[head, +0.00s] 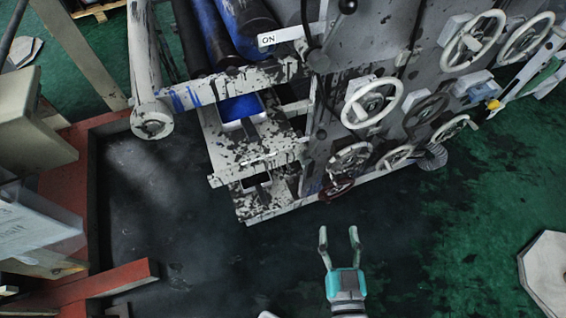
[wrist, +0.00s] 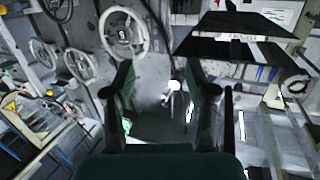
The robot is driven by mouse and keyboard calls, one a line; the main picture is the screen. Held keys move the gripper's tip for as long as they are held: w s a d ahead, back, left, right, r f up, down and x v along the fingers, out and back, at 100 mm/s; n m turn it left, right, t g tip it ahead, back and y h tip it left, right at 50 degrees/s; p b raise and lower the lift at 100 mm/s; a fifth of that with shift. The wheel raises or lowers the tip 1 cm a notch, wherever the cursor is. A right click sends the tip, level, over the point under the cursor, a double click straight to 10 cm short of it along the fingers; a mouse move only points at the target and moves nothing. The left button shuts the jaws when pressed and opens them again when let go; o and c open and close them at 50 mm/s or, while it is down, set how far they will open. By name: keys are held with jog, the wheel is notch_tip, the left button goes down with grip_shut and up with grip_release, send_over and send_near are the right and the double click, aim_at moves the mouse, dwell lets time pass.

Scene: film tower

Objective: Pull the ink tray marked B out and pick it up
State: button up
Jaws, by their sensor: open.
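My gripper (head: 339,236) is open and empty, its two fingers apart, over the dark floor in front of the machine. In the wrist view its fingers (wrist: 163,80) frame only floor and machine side. Two tray slots show in the ink-splattered frame to the upper left of my gripper. The upper tray (head: 241,107) has blue ink in it. A lower tray (head: 262,203) sits beneath it, splattered black. I cannot read a letter B on either, so I cannot tell which is tray B. Both are apart from my gripper.
The machine side carries several handwheels (head: 373,101) and a lever by the ON sign (head: 280,37). A horizontal roller end (head: 152,120) juts out at the left. A red steel frame (head: 110,285) edges the lower left. The floor around my gripper is clear.

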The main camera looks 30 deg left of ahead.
jog(key=w+a+r+n+g+y, duration=0.1)
jog(key=w+a+r+y, duration=0.1)
jog(key=a, duration=0.4)
jog(key=w+a+r+n+y, duration=0.1)
jog(key=w+a+r+n, duration=0.15)
jog(key=a, duration=0.35)
jog(key=g+y, duration=0.2)
jog(key=y, duration=0.1)
send_near(252, 133)
jog(key=shift+w+a+r+n, duration=0.15)
jog(key=shift+a+n, duration=0.1)
jog(key=shift+n, duration=0.2)
jog(key=x, duration=1)
jog(key=shift+w+a, duration=0.2)
jog(key=shift+w, duration=0.1)
grip_shut()
